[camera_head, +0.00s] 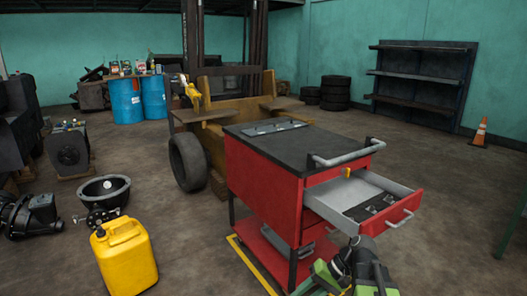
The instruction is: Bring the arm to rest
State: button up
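My gripper (359,262), black with green parts, shows at the bottom of the view, just below and in front of the open drawer. Its fingers are seen at a poor angle, so I cannot tell whether it is open or shut. I see nothing clearly held in it. A red tool cart (263,185) with a dark top stands behind it. The cart's upper drawer (412,204) is pulled out to the right, with dark items inside. Whether my gripper touches the cart is not clear.
A yellow jerrycan (126,262) and a black basin (103,190) stand on the floor at left. The stripped forklift (215,140) is behind the cart. Blue drums (126,104), a shelf (420,82) and a traffic cone (480,132) are farther back. Floor at right is mostly clear.

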jog(key=s+a+f+n+h, duration=0.1)
jog(key=s+a+f+h, duration=0.1)
jog(key=a+f+h, duration=0.15)
jog(key=d+f+h, duration=0.3)
jog(key=d+h, duration=0.2)
jog(key=d, duration=0.2)
notch_tip(320, 180, up, 28)
jog(key=w+p, duration=0.1)
jog(key=p, duration=2.6)
jog(key=shift+w+d+t+p, duration=0.15)
jog(key=shift+w+t+p, duration=0.1)
jog(key=shift+t+p, duration=0.15)
jog(key=shift+f, duration=0.1)
jog(key=shift+w, duration=0.1)
